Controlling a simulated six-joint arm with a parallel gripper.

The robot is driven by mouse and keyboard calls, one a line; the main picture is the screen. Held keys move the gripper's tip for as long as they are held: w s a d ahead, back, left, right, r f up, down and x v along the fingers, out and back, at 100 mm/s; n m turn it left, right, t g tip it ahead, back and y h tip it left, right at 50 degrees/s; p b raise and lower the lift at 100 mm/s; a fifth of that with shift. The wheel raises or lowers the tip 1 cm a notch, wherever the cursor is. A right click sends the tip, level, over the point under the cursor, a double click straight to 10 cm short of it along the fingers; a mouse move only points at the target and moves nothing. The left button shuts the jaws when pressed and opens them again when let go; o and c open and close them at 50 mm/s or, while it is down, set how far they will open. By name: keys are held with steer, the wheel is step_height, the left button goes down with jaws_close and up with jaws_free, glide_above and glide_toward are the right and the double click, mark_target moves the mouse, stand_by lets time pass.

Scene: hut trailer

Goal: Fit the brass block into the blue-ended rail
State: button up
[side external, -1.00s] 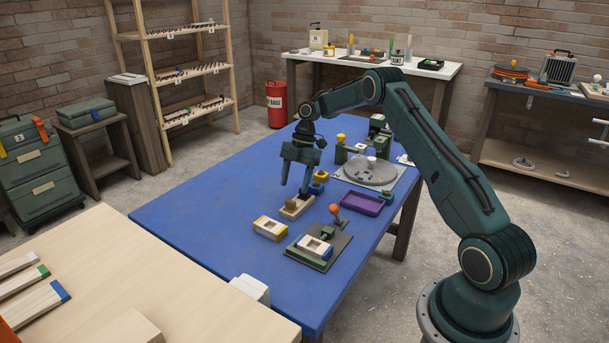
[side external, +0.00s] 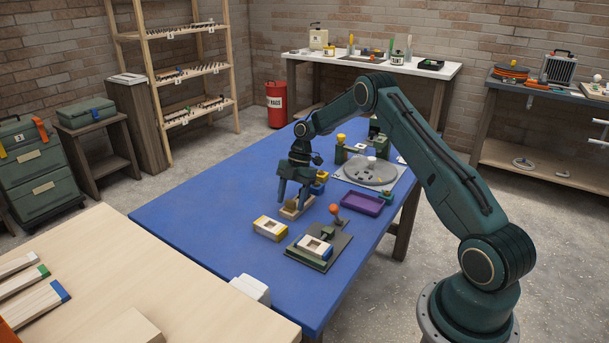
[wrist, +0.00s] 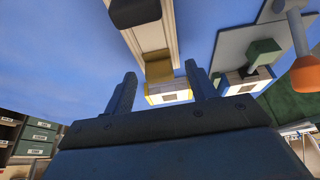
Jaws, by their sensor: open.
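The brass block (wrist: 158,69) sits at one end of a pale wooden holder (wrist: 153,35), which also carries a dark block (wrist: 135,13). My gripper (side external: 291,206) is open and lowered at the holder, its fingers around the block's end. In the wrist view the block shows between the fingertips (wrist: 160,72); I cannot tell whether they touch it. The blue-ended rail (side external: 314,245) lies in a dark green fixture with an orange-knobbed lever (side external: 334,210). It also shows in the wrist view (wrist: 233,87). My fingers partly hide the block in the side view.
A yellow-ended rail (side external: 270,228) lies on the blue table (side external: 205,225) close to the holder. A purple tray (side external: 362,204) and a grey round plate (side external: 370,172) stand to the right. Green blocks with yellow tops stand behind. The table's left part is clear.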

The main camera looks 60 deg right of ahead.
mark_target(292, 210)
stand_by(0.3)
steer(key=c, duration=1.1)
steer(key=shift+r, duration=5.05)
steer(key=shift+s+a, duration=0.1)
steer(key=shift+s+a+f, duration=0.2)
steer(key=shift+s+a, duration=1.55)
steer(key=shift+s, duration=0.65)
steer(key=shift+s+a+f, duration=0.15)
steer(key=shift+s+a, duration=1.55)
steer(key=shift+s, duration=0.7)
steer(key=shift+s+a+f, duration=0.2)
steer(key=shift+s+a, duration=1.55)
steer(key=shift+s, duration=0.65)
